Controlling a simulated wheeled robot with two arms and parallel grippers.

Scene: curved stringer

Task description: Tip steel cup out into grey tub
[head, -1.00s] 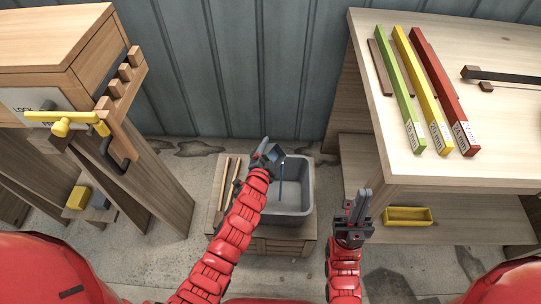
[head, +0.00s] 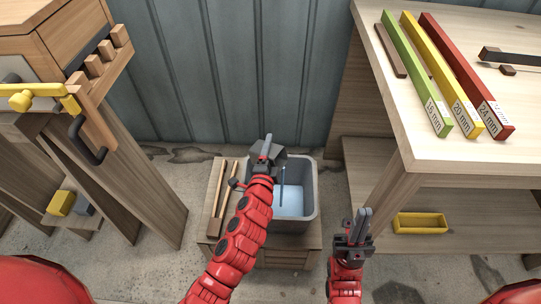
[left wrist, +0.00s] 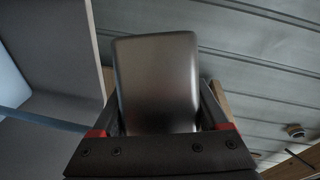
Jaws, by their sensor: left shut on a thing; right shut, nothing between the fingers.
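My left gripper (head: 266,152) is shut on the steel cup (head: 279,156), tipped over the back left part of the grey tub (head: 315,198). A thin blue stream (head: 282,185) runs down from the cup into the tub, where pale blue liquid covers the floor. In the left wrist view the cup (left wrist: 157,85) is a grey block between the fingers, with the blue stream (left wrist: 45,119) to its left. The cup's mouth is hidden. My right gripper (head: 360,226) is shut and empty, right of the tub and apart from it.
The tub stands on a low wooden stand (head: 290,247), with wooden-handled tools (head: 222,200) on its left. A workbench (head: 430,150) with coloured bars is on the right, a yellow tray (head: 420,223) on its lower shelf. A wooden cabinet (head: 60,45) stands left.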

